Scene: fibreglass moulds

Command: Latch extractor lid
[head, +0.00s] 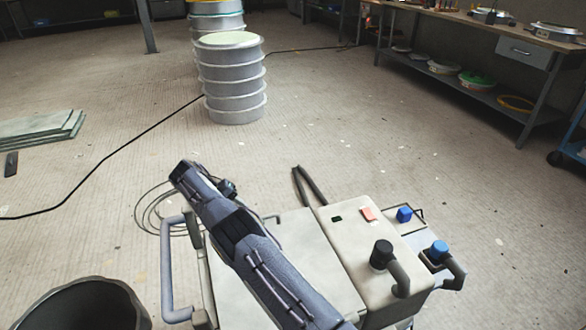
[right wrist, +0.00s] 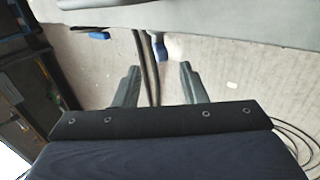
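The extractor (head: 345,250) is a cream, boxy machine at the bottom centre of the head view. Its flat top panel (head: 300,240), which may be the lid, lies partly under my right arm. I cannot make out a latch. My right gripper (head: 183,172) reaches across above the machine towards its far left side. In the right wrist view its two fingers (right wrist: 158,82) are apart, with no object gripped. My left gripper is out of view.
A blue-grey handle (head: 168,270) stands on the machine's left. Blue knobs (head: 404,214) and a black knob (head: 382,252) are on its right. A black bin (head: 85,305) is at bottom left. A cable crosses the floor.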

